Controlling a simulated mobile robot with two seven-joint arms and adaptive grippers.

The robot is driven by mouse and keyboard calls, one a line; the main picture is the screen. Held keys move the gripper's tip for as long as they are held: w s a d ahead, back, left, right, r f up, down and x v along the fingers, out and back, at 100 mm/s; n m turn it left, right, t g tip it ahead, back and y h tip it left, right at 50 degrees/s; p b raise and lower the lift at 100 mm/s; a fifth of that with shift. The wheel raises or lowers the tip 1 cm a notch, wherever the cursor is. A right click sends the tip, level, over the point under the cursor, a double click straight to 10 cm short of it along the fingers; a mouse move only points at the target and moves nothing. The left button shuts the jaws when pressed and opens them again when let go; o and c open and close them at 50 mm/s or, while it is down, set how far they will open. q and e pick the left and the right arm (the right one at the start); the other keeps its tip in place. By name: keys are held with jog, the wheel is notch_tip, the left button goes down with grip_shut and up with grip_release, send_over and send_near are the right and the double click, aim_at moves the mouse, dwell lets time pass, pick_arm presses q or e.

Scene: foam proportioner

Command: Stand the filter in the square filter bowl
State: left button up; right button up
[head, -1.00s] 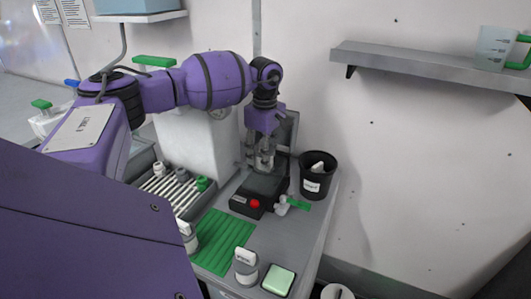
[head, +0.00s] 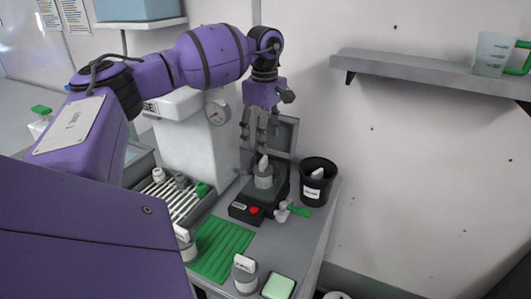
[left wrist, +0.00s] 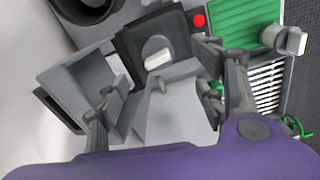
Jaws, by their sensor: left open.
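A pale, white-topped piece, which looks like the filter (head: 263,162), stands upright in a grey holder (head: 263,180) on a black device with a red button. I take the holder for the filter bowl, but its square shape is not clear. In the left wrist view the white top (left wrist: 158,60) shows in the holder on the dark platform. My left gripper (head: 262,142) is open and empty, pointing down just above the filter, apart from it. My right gripper is not in view.
A black bin (head: 317,183) stands right of the device (head: 250,210). A white machine with a gauge (head: 217,112) is at the left. A rack of white rods (head: 170,195), a green mat (head: 222,244), a jar (head: 245,275) and a pale green block (head: 278,287) lie nearer.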

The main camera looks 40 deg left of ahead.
pick_arm(q)
jog(key=shift+r, duration=2.25)
